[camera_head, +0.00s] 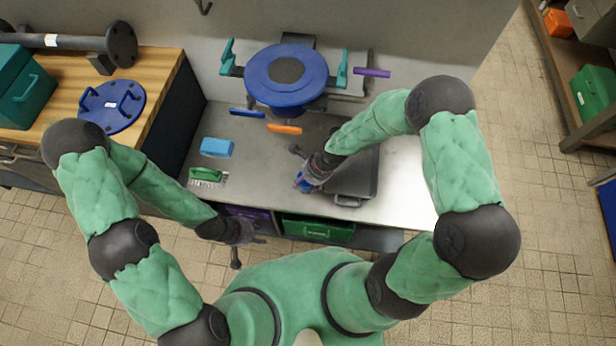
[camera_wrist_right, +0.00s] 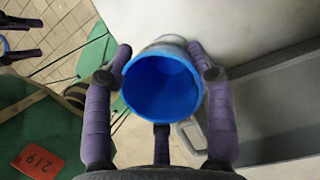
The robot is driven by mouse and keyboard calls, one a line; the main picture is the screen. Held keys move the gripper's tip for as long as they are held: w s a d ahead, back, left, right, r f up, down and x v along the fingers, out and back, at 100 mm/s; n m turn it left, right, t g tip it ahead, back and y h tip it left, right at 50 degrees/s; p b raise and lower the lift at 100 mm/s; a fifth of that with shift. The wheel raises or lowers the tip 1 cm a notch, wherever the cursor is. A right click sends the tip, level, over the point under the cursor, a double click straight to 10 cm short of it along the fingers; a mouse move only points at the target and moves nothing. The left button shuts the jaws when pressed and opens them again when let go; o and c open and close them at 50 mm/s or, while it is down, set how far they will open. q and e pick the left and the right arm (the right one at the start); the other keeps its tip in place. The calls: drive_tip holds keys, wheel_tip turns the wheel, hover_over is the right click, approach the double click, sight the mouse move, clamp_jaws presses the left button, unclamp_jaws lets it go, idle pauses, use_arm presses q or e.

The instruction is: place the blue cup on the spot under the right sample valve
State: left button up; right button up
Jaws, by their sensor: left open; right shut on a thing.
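The blue cup (camera_wrist_right: 163,86) is held between the purple fingers of my right gripper (camera_wrist_right: 163,68), with its open mouth facing the right wrist camera and its inside looking empty. In the head view my right gripper (camera_head: 307,178) is above the grey bench beside a dark case, and only a bit of the blue cup (camera_head: 301,183) shows. My left gripper (camera_head: 249,250) is open and empty in front of the bench edge. Behind the bench, a blue round fitting (camera_head: 286,75) has teal handles at both sides. A purple lever (camera_head: 372,72) is to its right. I cannot tell the spot.
A blue sponge (camera_head: 216,147) and a green brush (camera_head: 207,177) lie on the bench's left. The dark case (camera_head: 355,178) is right of the cup. An orange lever (camera_head: 285,128) and a blue lever (camera_head: 247,112) stick out below the fitting. A green box (camera_head: 318,230) sits below the bench.

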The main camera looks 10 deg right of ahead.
sight(306, 183)
drive_tip(key=shift+w+d, duration=0.3)
drive_tip(key=shift+w, duration=0.3)
drive_tip(key=shift+w+d, duration=0.25)
drive_tip(key=shift+w, duration=0.35)
drive_tip(key=f+b, duration=0.1)
drive_tip(key=f, duration=0.1)
drive_tip(key=f+b, duration=0.1)
drive_tip(key=shift+w+d+f+b, duration=0.1)
drive_tip(key=shift+w+f+b, duration=0.25)
drive_tip(key=shift+b, duration=0.05)
drive_tip(key=shift+r, duration=0.1)
drive_tip(key=o, duration=1)
